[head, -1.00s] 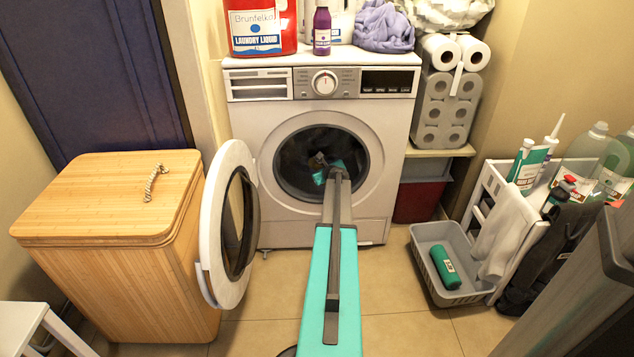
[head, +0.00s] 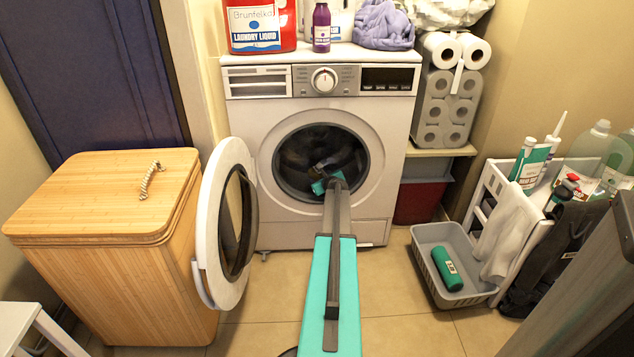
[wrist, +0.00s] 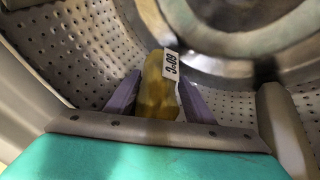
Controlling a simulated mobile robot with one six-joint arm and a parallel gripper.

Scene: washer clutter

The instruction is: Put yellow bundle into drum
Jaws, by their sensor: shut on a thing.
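The yellow bundle (wrist: 157,98) is in the middle of the wrist view, with a white tag marked 60°C at its top. My gripper (wrist: 158,97) is shut on it, one finger on each side. The perforated metal drum (wrist: 72,58) surrounds it in the wrist view. In the head view, my gripper (head: 322,173) is at the round opening of the washer drum (head: 296,158), with my arm reaching in from the front. The bundle cannot be made out clearly there.
The washer door (head: 209,222) stands open to the left, beside a wooden hamper (head: 110,270). A grey basket (head: 437,232) with a green roll (head: 446,268) and a white rack (head: 492,178) stand to the right. Floor is clear on both sides of my arm.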

